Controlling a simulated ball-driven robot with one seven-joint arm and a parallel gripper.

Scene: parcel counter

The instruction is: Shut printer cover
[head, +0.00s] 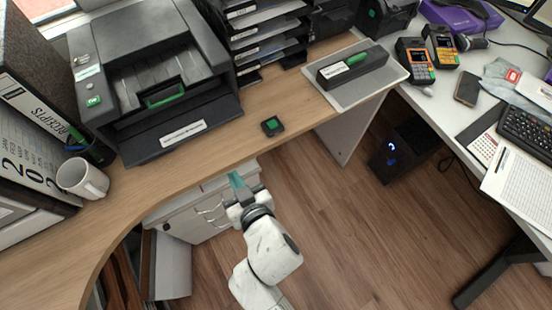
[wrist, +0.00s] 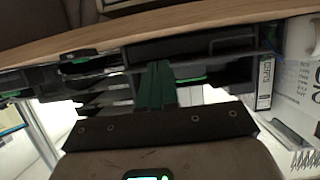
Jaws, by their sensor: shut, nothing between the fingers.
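The black printer (head: 150,70) stands on the wooden desk at the left in the head view. Its front is open, with a green handle (head: 165,96) visible in the recess. A dark flap with a white label (head: 183,136) slopes out at the front, toward the desk's edge. I cannot tell if this flap is the cover. My gripper (head: 236,182) is in front of the desk edge, below and right of the printer and apart from it. Its green fingers, also in the wrist view (wrist: 156,86), are shut and empty.
A white mug (head: 82,178) and upright binders (head: 35,150) stand left of the printer. A small black device with a green top (head: 272,126) lies on the desk to its right. Stacked trays (head: 265,35) stand at the back. White drawers (head: 195,215) are under the desk.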

